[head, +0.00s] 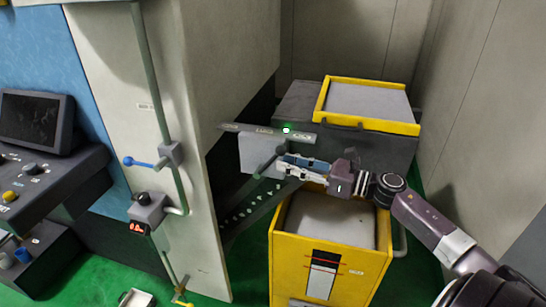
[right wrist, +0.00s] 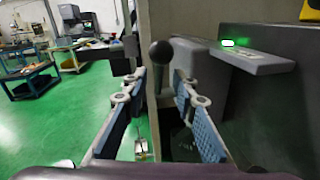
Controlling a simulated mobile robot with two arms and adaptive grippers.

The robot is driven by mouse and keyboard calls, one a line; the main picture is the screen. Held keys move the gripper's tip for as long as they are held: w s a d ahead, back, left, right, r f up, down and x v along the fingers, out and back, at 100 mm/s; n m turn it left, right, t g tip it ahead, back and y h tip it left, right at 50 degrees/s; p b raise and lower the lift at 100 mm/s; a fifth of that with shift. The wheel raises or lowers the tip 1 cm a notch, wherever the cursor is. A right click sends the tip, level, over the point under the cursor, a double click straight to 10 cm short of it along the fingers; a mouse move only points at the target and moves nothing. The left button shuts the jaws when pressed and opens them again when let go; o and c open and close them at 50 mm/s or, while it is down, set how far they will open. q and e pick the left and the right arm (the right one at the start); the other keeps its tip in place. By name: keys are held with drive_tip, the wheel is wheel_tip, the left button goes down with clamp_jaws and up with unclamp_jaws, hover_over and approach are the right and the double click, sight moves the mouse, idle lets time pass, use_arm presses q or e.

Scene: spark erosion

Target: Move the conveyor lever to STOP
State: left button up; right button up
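The conveyor lever (head: 267,165) is a dark rod by the grey control box (head: 255,152) in the head view. In the right wrist view the lever (right wrist: 160,58) has a dark round knob and stands between the lines of my fingers. A green lamp (head: 287,130) glows on the labelled ledge (head: 252,130) above the box; the lettering is too small to read. My right gripper (head: 281,168) is open, its blue-padded fingers on either side of the lever's line (right wrist: 159,84). I cannot tell whether they touch it. My left gripper is out of view.
A yellow bin (head: 285,262) stands below my right arm, and a yellow-rimmed tray (head: 370,126) lies behind it. A post with a blue-handled lever (head: 146,163) stands at the left, beside a control console (head: 50,185). Green floor (right wrist: 60,125) is open in the right wrist view.

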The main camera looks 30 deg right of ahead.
sight(273, 159)
drive_tip(key=p+x, duration=0.1)
drive_tip(key=x, duration=0.3)
drive_tip(key=shift+w+r, duration=0.1)
drive_tip(key=shift+w+a+p, duration=0.3)
drive_tip(key=shift+w, duration=0.05)
clamp_jaws()
